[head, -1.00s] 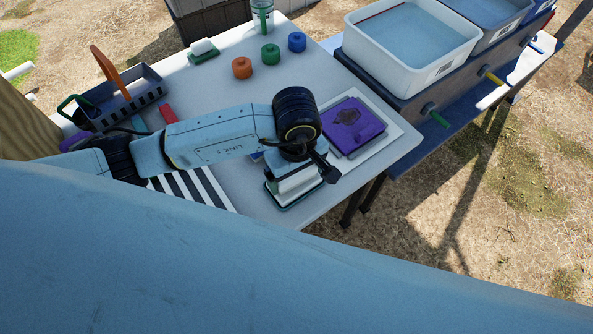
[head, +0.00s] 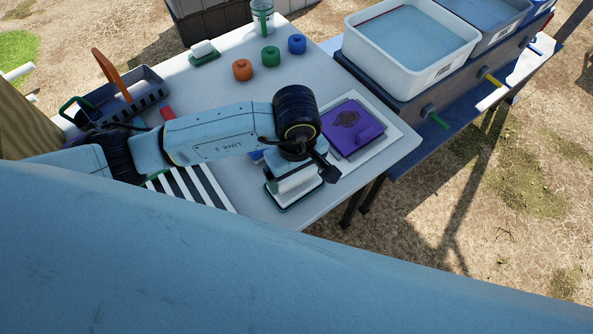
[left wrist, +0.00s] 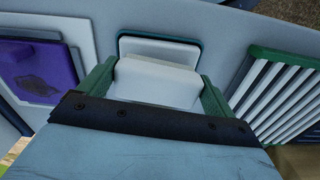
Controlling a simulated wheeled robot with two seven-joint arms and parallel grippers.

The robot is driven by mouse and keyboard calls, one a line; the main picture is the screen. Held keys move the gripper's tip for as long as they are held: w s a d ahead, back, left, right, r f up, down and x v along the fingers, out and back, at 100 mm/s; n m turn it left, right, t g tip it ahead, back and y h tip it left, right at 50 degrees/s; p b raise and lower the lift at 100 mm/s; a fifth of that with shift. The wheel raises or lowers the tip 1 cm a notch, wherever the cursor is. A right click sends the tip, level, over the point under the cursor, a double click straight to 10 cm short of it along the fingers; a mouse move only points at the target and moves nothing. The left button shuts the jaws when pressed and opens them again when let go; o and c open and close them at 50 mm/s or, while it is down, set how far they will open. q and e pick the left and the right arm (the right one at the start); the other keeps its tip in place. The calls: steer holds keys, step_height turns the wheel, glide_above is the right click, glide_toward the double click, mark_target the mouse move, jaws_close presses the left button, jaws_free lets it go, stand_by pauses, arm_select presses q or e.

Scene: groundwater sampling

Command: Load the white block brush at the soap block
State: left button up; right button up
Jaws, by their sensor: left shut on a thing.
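My left gripper (left wrist: 157,88) is shut on a white block (left wrist: 158,82), which looks like the white block brush. Its green fingers grip the block's two sides. Right behind the block in the wrist view is a white surface with a dark teal rim (left wrist: 160,40), which may be the soap block in its dish. In the head view the held white block (head: 297,180) is low over the dark-green-rimmed base (head: 290,205) near the table's front edge. I cannot tell whether they touch. My wrist hides part of both. My right gripper is not in view.
A purple slab (head: 345,119) lies on a white board (head: 397,125) to the right. A striped slatted rack (head: 205,189) is to the left. Orange (head: 243,70), green (head: 270,56) and blue (head: 297,44) pieces, another white block (head: 203,48), a caddy (head: 145,92) and water tubs (head: 440,72) stand farther back.

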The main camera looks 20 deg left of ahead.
arm_select(q)
steer(key=shift+r+p, duration=1.65)
steer(key=shift+r, duration=1.25)
steer(key=shift+w, duration=0.1)
